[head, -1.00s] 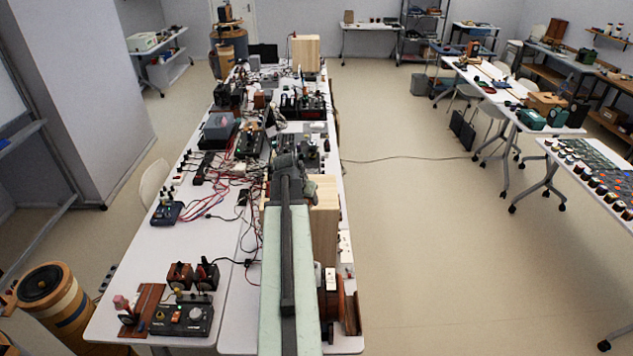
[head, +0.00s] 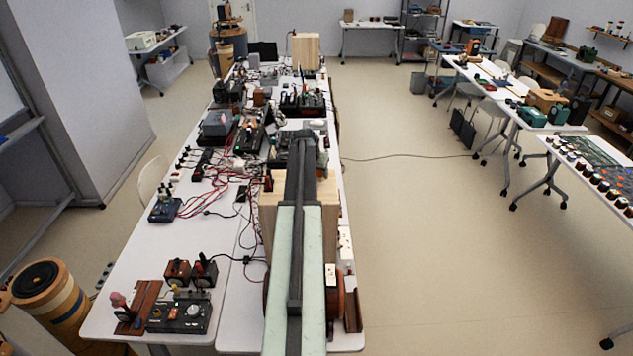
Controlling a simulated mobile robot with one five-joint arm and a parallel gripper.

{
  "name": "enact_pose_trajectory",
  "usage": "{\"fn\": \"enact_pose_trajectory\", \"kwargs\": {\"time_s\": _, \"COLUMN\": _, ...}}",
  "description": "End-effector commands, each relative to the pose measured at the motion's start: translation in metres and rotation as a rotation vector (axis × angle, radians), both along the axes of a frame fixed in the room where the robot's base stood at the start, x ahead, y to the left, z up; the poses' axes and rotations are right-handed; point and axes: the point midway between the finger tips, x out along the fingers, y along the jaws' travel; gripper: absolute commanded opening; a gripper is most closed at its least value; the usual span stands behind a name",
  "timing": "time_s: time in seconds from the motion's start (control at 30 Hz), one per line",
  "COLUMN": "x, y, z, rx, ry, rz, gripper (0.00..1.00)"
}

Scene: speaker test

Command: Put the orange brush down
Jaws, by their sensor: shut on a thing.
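My arm (head: 297,230) stretches from the bottom edge up over the long white table, and its far end (head: 304,145) is above the equipment in the table's middle. My gripper's fingers do not show; the arm's end hides them. I cannot make out an orange brush anywhere in the head view, in the gripper or on the table.
A pale wooden block (head: 328,220) stands under and beside my arm. Red and black cables, a blue box (head: 165,209) and several instruments crowd the long table (head: 125,262). A control box (head: 180,314) sits at the near left. Floor (head: 420,240) to the right is clear.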

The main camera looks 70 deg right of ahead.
Motion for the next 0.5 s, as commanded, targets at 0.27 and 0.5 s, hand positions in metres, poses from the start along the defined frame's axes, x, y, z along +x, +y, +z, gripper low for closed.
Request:
{"fn": "enact_pose_trajectory", "kwargs": {"time_s": 0.27, "x": -0.0005, "y": 0.0006, "z": -0.0238, "rx": 0.0, "ry": 0.0, "rz": -0.001, "gripper": 0.06}}
{"fn": "enact_pose_trajectory", "kwargs": {"time_s": 0.5, "x": -0.0008, "y": 0.0005, "z": -0.0274, "rx": 0.0, "ry": 0.0, "rz": -0.001, "gripper": 0.58}}
